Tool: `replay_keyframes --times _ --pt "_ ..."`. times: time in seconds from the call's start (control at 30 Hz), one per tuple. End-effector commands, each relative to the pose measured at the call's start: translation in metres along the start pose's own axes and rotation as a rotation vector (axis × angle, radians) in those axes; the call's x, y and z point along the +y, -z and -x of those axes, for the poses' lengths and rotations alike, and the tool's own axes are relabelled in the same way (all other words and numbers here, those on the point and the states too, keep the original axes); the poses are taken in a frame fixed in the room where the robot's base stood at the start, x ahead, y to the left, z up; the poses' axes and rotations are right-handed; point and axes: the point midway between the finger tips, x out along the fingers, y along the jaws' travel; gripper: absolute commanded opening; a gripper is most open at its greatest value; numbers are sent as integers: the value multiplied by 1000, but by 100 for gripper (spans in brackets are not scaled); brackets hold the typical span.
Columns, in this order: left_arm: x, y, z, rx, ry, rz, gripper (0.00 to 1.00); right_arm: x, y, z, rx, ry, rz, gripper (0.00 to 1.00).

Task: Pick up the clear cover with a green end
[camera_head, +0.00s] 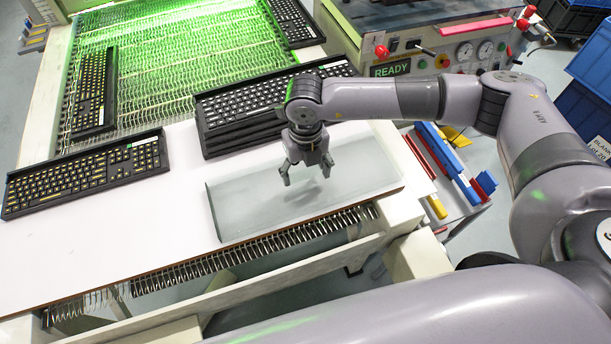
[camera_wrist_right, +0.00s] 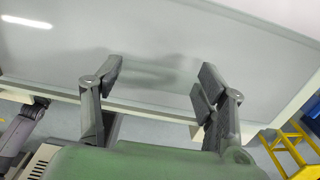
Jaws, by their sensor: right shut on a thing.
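The clear cover (camera_head: 235,210) is a long, see-through, pale grey-green box shape. It lies along the front right part of the white table. I cannot make out a green end on it. My right gripper (camera_head: 306,177) points down over its middle. Its two fingers are spread and shut on the cover; the exact contact is hard to see through the clear material. In the right wrist view the cover (camera_wrist_right: 200,35) spans the upper part, with the fingers (camera_wrist_right: 158,74) against it. My left gripper is not in view.
Stacked black keyboards (camera_head: 240,117) stand just behind the cover. Another keyboard (camera_head: 85,175) lies at the left. A green-lit mesh conveyor (camera_head: 165,60) is at the back. A control panel marked READY (camera_head: 400,69) and coloured bars (camera_head: 450,165) are at the right. White table (camera_head: 130,240) is bare at front left.

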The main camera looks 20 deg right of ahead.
Motion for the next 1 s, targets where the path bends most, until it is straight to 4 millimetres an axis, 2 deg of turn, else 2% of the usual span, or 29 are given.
replay_keyframes --times 0.13,0.4,0.57,0.77,1.0 --pt "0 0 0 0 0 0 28 0 0 0 -1 0 0 33" --pt "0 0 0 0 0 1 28 0 0 2 -1 0 -1 33" --pt "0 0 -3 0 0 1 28 0 -1 12 -2 -2 0 33" --pt "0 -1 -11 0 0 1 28 0 -2 48 -6 -2 0 33" --pt "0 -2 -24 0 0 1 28 0 -1 119 -8 -1 2 33"
